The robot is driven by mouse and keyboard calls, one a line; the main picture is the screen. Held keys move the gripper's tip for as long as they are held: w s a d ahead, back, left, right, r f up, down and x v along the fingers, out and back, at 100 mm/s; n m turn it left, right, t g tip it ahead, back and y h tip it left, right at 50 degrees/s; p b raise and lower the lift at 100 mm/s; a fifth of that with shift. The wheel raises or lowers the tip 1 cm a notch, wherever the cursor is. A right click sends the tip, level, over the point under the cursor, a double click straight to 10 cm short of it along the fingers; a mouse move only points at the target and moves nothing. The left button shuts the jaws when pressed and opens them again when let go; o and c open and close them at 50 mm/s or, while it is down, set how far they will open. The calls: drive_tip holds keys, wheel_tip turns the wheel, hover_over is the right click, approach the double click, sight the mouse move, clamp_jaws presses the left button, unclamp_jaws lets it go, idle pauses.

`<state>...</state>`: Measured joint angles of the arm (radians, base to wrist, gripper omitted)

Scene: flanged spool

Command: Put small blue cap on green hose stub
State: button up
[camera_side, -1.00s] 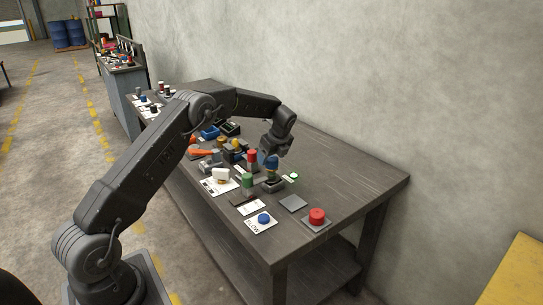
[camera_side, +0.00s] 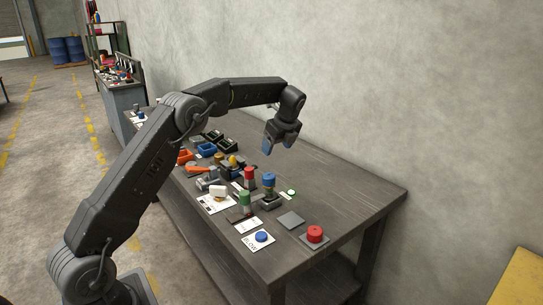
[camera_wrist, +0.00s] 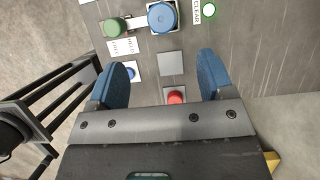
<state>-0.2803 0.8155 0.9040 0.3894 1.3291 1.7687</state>
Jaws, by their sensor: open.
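A blue cap (camera_side: 269,178) sits upright on a dark fitting beside the green hose stub; from above it is a wide blue disc (camera_wrist: 162,17). The green hose stub (camera_side: 245,197) stands upright to its left, with nothing blue on top; it also shows in the wrist view (camera_wrist: 115,27). A smaller, low blue piece (camera_side: 261,236) lies on a white card nearer the front; it shows small in the wrist view (camera_wrist: 130,73), partly beside a finger. I cannot tell whether it is a cap or a button. My gripper (camera_side: 279,145) is open and empty, above the table; its blue fingers (camera_wrist: 163,75) are spread.
A red button (camera_side: 314,234) on a grey plate and a bare grey plate (camera_side: 290,220) lie at the table's front right. A red-topped post (camera_side: 249,177) stands behind the green stub. A green-ringed button (camera_side: 291,194) is to the right. The wall-side tabletop is clear.

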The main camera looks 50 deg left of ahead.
drive_tip(key=s+d+r+n+t+h, duration=0.25)
drive_tip(key=s+d+r+n, duration=0.55)
drive_tip(key=s+d+r, duration=0.5)
drive_tip(key=s+d+f+n+t, duration=0.1)
drive_tip(key=s+d+f+n, duration=0.1)
drive_tip(key=s, duration=0.5)
drive_tip(key=s+d+f+n+t+h, duration=0.1)
drive_tip(key=s+d+n, duration=0.3)
drive_tip(key=s, duration=0.4)
drive_tip(key=s+d+f+n+t+h, duration=0.1)
drive_tip(key=s+d+f+n, duration=0.2)
drive_tip(key=s, duration=0.4)
drive_tip(key=shift+s+d+n, duration=0.35)
drive_tip(key=shift+d+n, duration=0.1)
drive_tip(key=shift+n, duration=0.05)
